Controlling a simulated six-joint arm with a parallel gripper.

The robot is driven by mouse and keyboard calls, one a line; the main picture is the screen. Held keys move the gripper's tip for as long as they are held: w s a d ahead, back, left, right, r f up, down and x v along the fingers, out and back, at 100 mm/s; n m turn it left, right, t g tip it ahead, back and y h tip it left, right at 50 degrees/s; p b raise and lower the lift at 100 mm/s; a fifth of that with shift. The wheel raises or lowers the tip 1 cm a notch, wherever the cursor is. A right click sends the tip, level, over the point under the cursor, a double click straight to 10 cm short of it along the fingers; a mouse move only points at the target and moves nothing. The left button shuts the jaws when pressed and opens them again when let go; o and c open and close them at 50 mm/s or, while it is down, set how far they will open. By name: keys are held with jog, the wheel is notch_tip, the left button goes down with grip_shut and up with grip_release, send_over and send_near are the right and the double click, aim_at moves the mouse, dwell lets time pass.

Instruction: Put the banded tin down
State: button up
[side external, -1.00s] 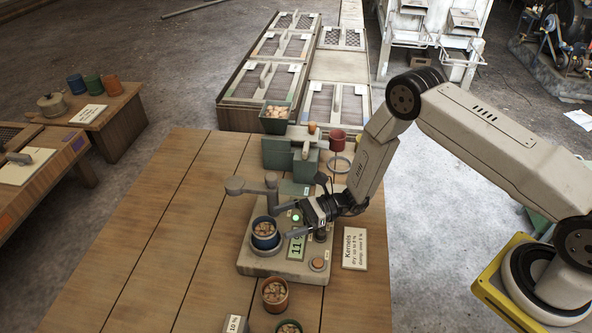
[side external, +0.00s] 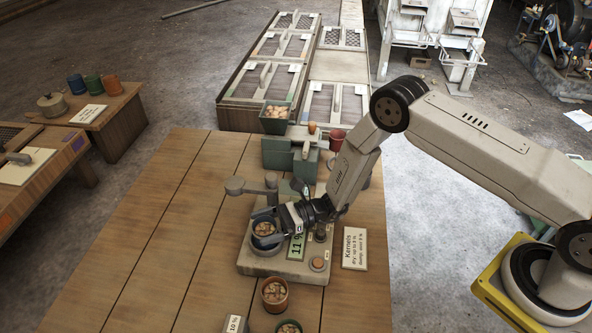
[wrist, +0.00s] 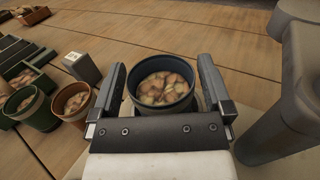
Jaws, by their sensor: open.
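A blue tin (side external: 264,229) filled with pale kernels stands upright on the round plate of a beige tester (side external: 290,270). It also shows in the wrist view (wrist: 162,84), with its rim and contents clear. My gripper (side external: 267,218) is at the tin, with one finger on each side of it. In the wrist view my gripper (wrist: 161,75) is open, and the tin is between the fingers. A narrow gap shows on the left; on the right the finger is very close, and I cannot tell if it touches.
A brown tin (side external: 275,294) and a green tin (side external: 289,327), both holding kernels, stand in front of the tester. A grey arm-like fixture (side external: 250,187) rises behind the plate. The wooden table (side external: 165,235) is clear on the left.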

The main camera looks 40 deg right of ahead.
dwell(0.3)
grip_shut()
jog(key=shift+r, duration=0.2)
jog(key=shift+r, duration=0.85)
jog(key=s+d+r, duration=0.5)
jog(key=s+r, duration=0.6)
jog(key=s, duration=0.2)
jog(key=shift+d, duration=0.1)
